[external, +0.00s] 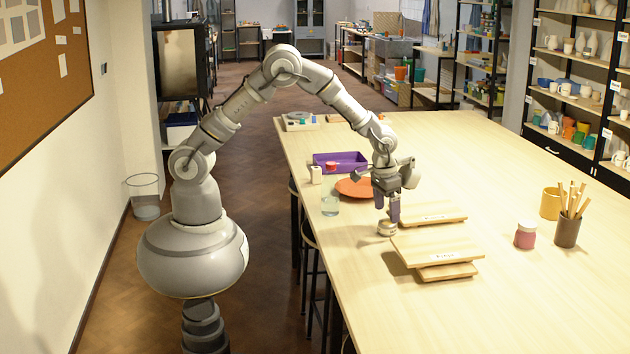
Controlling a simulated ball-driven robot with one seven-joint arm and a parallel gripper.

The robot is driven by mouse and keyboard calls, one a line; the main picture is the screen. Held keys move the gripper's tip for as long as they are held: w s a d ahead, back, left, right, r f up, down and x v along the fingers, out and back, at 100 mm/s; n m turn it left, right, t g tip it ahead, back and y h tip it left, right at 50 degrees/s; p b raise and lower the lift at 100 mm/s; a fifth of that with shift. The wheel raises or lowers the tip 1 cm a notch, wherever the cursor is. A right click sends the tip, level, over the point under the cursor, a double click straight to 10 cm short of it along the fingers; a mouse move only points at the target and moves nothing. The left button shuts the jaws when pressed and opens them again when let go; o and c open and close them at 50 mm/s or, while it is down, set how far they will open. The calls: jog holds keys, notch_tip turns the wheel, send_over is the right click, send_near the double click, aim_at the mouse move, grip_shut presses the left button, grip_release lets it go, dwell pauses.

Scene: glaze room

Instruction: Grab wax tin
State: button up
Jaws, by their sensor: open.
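A small, low, round, pale metallic tin (387,229), which looks like the wax tin, stands on the long wooden table near its left edge. My gripper (387,216) points down right at the tin, with its fingers at or just above the tin's top. The jaws are open. The fingers partly cover the tin, and I cannot tell whether they touch it. No lettering on the tin is readable.
An orange plate (352,188), glass (330,203) and purple tray (333,158) stand behind left. A pink jar (525,237) is farther right. The table's right foreground is clear.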

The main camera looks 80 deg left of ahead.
aim_at(388, 223)
jog(key=f, duration=0.2)
jog(key=f+b, duration=0.1)
jog(key=f, duration=0.1)
jog(key=w+f+b, duration=0.1)
jog(key=shift+a+f, duration=0.25)
jog(key=shift+f, duration=0.15)
jog(key=shift+r, duration=0.1)
jog(key=c, duration=1.3)
